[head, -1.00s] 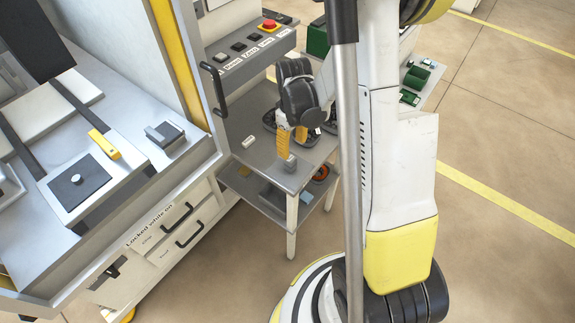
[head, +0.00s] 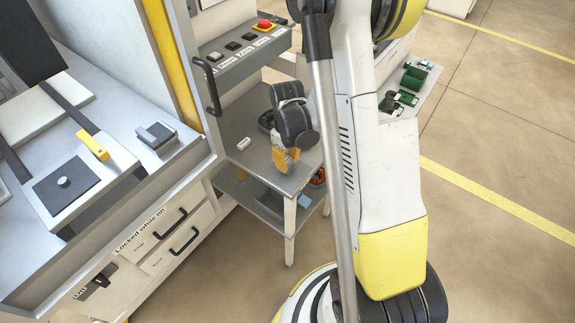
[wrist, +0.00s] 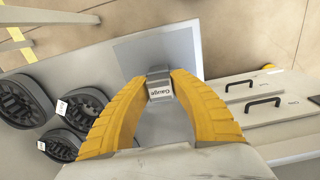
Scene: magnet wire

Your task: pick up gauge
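The gauge (wrist: 160,88) is a small grey block with a white label reading "Gauge". In the wrist view it sits between the tips of my gripper's two yellow fingers, which meet its sides. My gripper (wrist: 160,84) looks shut on it. In the head view my gripper (head: 285,161) is low over the front part of the grey side table (head: 238,126), and its fingers hide the gauge. I cannot tell whether the gauge still rests on the tabletop.
A lower shelf (head: 255,197) holds more items. The white machine with drawers (head: 160,243) stands close on the left.

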